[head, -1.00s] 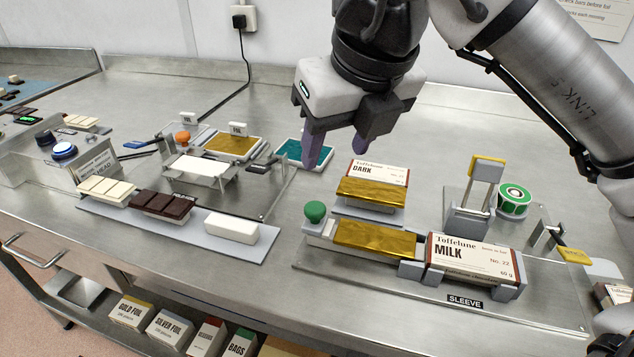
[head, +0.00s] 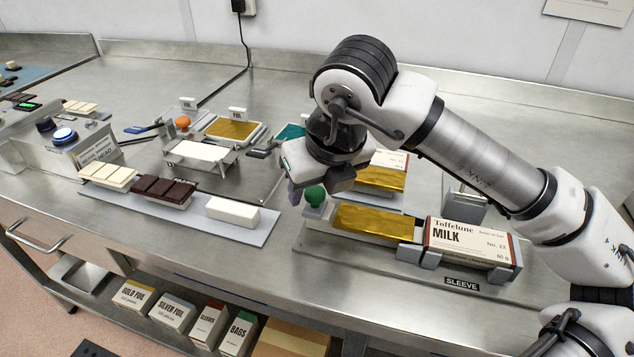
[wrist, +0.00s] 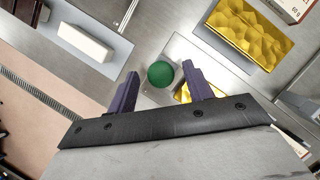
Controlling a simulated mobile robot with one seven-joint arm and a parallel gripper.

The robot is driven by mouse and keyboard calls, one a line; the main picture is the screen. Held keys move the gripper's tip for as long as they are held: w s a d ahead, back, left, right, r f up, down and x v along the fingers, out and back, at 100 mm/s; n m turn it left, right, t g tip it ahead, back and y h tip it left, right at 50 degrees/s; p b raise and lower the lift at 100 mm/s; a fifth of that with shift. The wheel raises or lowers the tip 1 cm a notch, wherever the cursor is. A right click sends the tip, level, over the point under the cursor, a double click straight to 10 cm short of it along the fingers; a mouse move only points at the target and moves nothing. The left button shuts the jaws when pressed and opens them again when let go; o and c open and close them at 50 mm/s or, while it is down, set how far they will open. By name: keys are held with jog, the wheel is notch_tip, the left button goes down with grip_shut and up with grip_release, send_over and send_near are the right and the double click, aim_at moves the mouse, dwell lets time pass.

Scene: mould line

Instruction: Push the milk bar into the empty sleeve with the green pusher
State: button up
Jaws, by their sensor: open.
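The green pusher knob (head: 315,195) stands at the left end of the sleeving track. The gold-wrapped milk bar (head: 375,224) lies on the track just right of it. The cream MILK sleeve (head: 465,238) lies in its holder beyond the bar's right end. My gripper (head: 305,190) is open and empty at the knob. In the wrist view the knob (wrist: 161,74) appears between the two purple fingers, with no clear contact. The right finger hides most of the milk bar there. I cannot tell the fingertips' exact height against the knob.
A gold-wrapped bar (head: 381,179) and the DARK sleeve stand behind the track, partly covered by my arm. A grey tray (head: 262,232) with white and brown bars lies to the left. The foil station (head: 200,152) is behind it. The bench front is clear.

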grip_shut()
dwell(0.3)
